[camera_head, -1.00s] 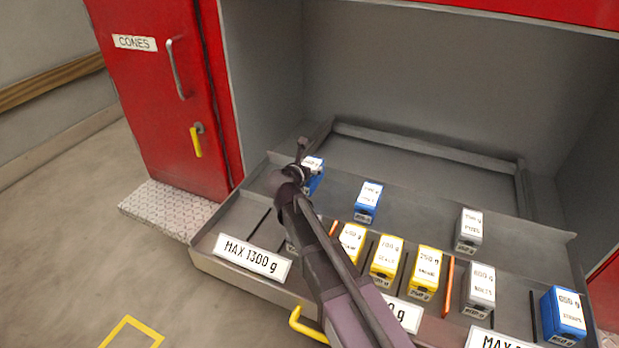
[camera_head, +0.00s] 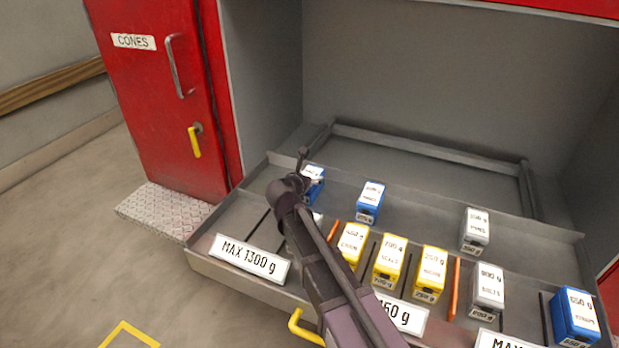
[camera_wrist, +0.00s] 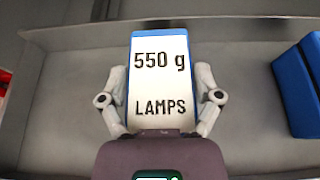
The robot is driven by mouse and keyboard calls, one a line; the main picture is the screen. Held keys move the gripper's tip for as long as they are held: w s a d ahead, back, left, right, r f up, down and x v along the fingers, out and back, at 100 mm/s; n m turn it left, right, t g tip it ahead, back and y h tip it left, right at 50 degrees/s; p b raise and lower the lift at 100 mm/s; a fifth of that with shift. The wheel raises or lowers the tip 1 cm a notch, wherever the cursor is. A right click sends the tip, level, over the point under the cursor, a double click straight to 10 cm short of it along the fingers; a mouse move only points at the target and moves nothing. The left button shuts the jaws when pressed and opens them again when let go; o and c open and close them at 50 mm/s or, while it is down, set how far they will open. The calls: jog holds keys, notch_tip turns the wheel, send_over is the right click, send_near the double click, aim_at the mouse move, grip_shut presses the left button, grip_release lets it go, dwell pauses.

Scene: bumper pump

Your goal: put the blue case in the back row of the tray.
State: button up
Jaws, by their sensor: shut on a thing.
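My gripper (camera_wrist: 160,100) is shut on a blue case (camera_wrist: 160,75) with a white top label reading 550 g LAMPS. One finger is on each side of it in the wrist view. In the head view this case (camera_head: 314,185) is at the left of the tray's back row, partly hidden by my arm. I cannot tell whether its base touches the tray floor. The grey tray (camera_head: 430,212) is pulled out of the red cabinet. A second blue case (camera_head: 369,203) stands to the right in the back row and shows at the wrist view's right edge (camera_wrist: 300,85).
A grey case (camera_head: 475,232) stands in the back row further right. Yellow cases (camera_head: 389,262), a grey case (camera_head: 487,290) and a blue case (camera_head: 575,316) stand in front. Thin dividers (camera_head: 455,288) separate the front slots. My arm hides part of the left front.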

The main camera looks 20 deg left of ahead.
jog(key=shift+f, duration=0.1)
jog(key=o, duration=1.1)
jog(key=shift+s+r, duration=0.1)
jog(key=shift+r, duration=0.15)
jog(key=shift+s+r, duration=0.15)
jog(key=shift+s, duration=0.2)
jog(key=d+p+v, duration=0.1)
jog(key=p+v, duration=0.3)
jog(key=v, duration=0.7)
jog(key=shift+a+p, duration=0.3)
jog(key=shift+a, duration=0.2)
